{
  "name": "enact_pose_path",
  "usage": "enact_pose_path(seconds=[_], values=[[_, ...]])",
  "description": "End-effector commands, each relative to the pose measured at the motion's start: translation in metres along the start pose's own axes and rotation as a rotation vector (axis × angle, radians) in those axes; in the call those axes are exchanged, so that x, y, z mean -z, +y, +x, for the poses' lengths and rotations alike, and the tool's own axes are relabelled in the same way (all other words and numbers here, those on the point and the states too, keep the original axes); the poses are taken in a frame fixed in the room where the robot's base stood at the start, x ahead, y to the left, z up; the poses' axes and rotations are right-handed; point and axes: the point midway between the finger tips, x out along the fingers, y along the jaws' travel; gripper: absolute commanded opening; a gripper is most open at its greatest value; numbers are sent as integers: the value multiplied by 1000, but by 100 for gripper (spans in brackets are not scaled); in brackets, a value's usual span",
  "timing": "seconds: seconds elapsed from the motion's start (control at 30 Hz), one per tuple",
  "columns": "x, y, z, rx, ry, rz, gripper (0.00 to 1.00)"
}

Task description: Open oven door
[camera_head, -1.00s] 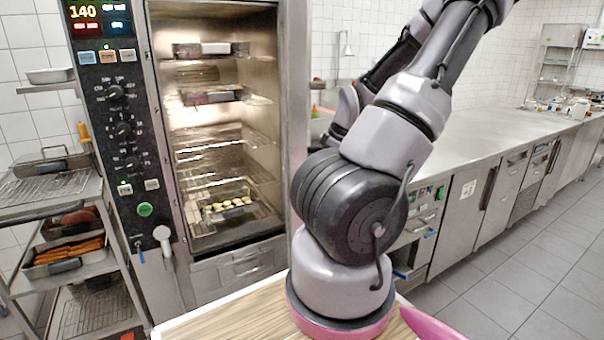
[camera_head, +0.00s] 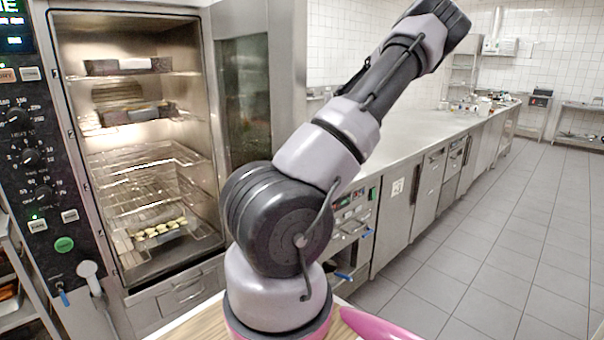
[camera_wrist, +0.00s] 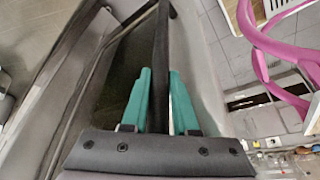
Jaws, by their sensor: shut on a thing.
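The oven's lit cavity (camera_head: 140,140) is open at the left of the head view. Its door (camera_head: 243,90) stands swung out to the right of the cavity, with the dark glass pane showing. In the wrist view the door's glass (camera_wrist: 120,80) is at left of the black handle bar (camera_wrist: 161,35). My gripper (camera_wrist: 160,75) has its green fingers either side of this bar, shut on it. My gripper does not show in the head view, where my arm covers the lower part of the door.
Wire racks and trays (camera_head: 160,232) are inside the oven. The control panel (camera_head: 35,150) is at its left. A steel counter (camera_head: 415,130) runs along the right, with open tiled floor (camera_head: 490,250) beside it. A wooden board (camera_head: 200,325) is in front of me.

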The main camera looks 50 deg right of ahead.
Motion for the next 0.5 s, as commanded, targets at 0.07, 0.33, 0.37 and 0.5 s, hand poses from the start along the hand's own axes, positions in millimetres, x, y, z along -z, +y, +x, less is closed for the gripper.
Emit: enact_pose_path(seconds=[0.07, 0.33, 0.37, 0.5], values=[[1, 1, 0, 0, 2, -1, 0], [2, 1, 0, -1, 2, -1, 39], [2, 1, 0, -1, 2, -1, 50], [1, 1, 0, -1, 2, 0, 57]])
